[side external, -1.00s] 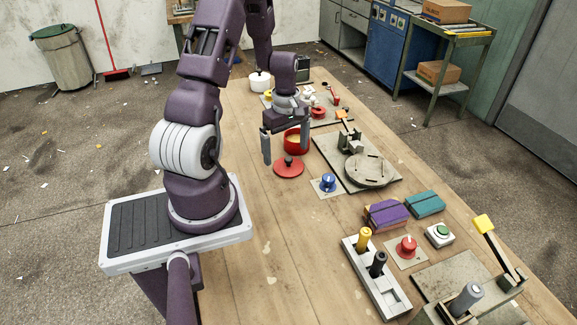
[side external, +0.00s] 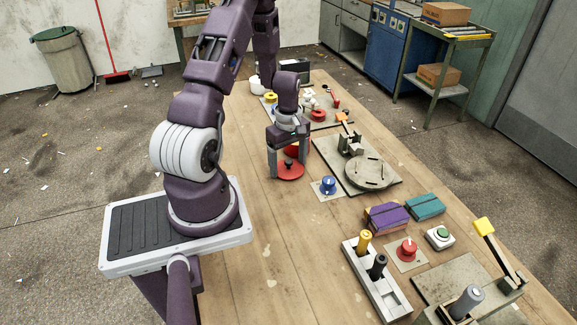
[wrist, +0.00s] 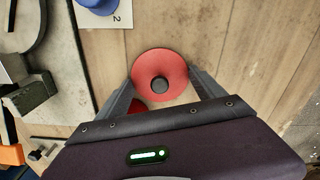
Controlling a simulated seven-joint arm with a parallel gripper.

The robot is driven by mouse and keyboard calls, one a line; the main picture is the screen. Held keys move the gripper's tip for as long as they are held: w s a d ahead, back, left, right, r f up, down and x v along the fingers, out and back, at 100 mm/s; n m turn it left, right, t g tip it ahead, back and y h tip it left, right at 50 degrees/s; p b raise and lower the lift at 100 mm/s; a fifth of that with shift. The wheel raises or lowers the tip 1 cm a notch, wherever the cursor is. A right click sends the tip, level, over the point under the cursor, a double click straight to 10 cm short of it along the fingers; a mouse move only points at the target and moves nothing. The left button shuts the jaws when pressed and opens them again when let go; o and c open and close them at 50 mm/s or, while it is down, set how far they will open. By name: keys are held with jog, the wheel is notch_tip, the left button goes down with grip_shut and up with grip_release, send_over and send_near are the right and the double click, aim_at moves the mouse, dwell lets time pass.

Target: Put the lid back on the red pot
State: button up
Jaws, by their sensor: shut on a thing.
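The red lid (side external: 290,173) is a round disc with a dark knob. It lies at or just above the table, which I cannot tell apart. In the wrist view the lid (wrist: 147,66) sits between my fingers, with its knob in the middle. My gripper (side external: 288,169) points down and is shut on the lid, one finger on each side.
A blue knob on a plate (side external: 328,186) is close to the right of the lid. A board with a round grey disc (side external: 368,171) lies further right. Purple and teal blocks sit to the front right. Bare table lies in front and left of the lid.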

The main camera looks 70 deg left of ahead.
aim_at(289, 160)
notch_tip(289, 160, up, 9)
jog(key=shift+w+a+r, duration=0.1)
jog(key=w+a+r, duration=0.3)
jog(key=w+a, duration=0.2)
jog(key=a, duration=0.3)
jog(key=shift+w+d+f, duration=0.1)
jog(key=shift+f, duration=1.6)
jog(key=shift+w+f, duration=0.1)
jog(key=shift+f, duration=1.6)
jog(key=shift+f, duration=0.1)
jog(key=o, duration=1.3)
